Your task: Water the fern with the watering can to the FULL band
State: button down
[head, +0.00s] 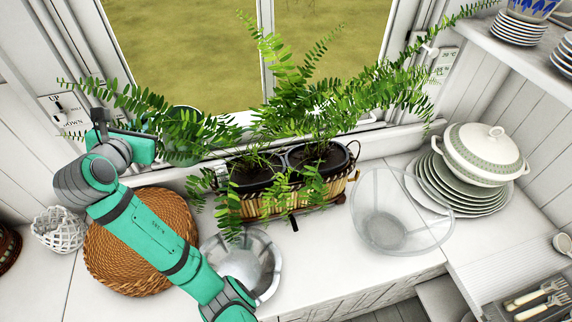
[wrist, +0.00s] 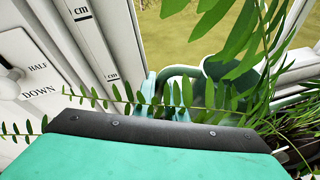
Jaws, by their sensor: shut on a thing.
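The fern (head: 300,115) grows from dark pots in a woven basket (head: 290,207) on the counter below the window. Its fronds spread left across my arm's end and also cross the wrist view (wrist: 232,45). The green watering can (head: 180,150) is by the window, left of the basket and partly hidden by fronds. It also shows in the wrist view (wrist: 217,69), with its handle at my fingers. My gripper (wrist: 172,95) is shut on the can, apparently at the handle; leaves partly cover the grip. I cannot make out a FULL band or any water.
A wicker tray (head: 140,240) and a metal bowl (head: 262,262) lie below my arm. A clear glass bowl (head: 400,215) and stacked plates with a tureen (head: 485,155) stand right. A wall switch panel (head: 62,108) is left; the window frame is close to the can.

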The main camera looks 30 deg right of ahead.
aim_at(151, 116)
jog(key=shift+s+d+r+m, duration=0.1)
jog(key=shift+d+r+m, duration=0.15)
jog(key=shift+r, duration=0.4)
jog(key=shift+s+r, duration=0.25)
jog(key=shift+d+r+m+y, duration=0.1)
jog(key=shift+d+m+y, duration=0.2)
jog(key=shift+d, duration=0.1)
jog(key=shift+s, duration=0.15)
dwell(0.3)
jog(key=shift+d+r+t+p, duration=0.15)
jog(key=shift+d+t+p, duration=0.15)
jog(key=shift+p, duration=0.25)
dwell(0.6)
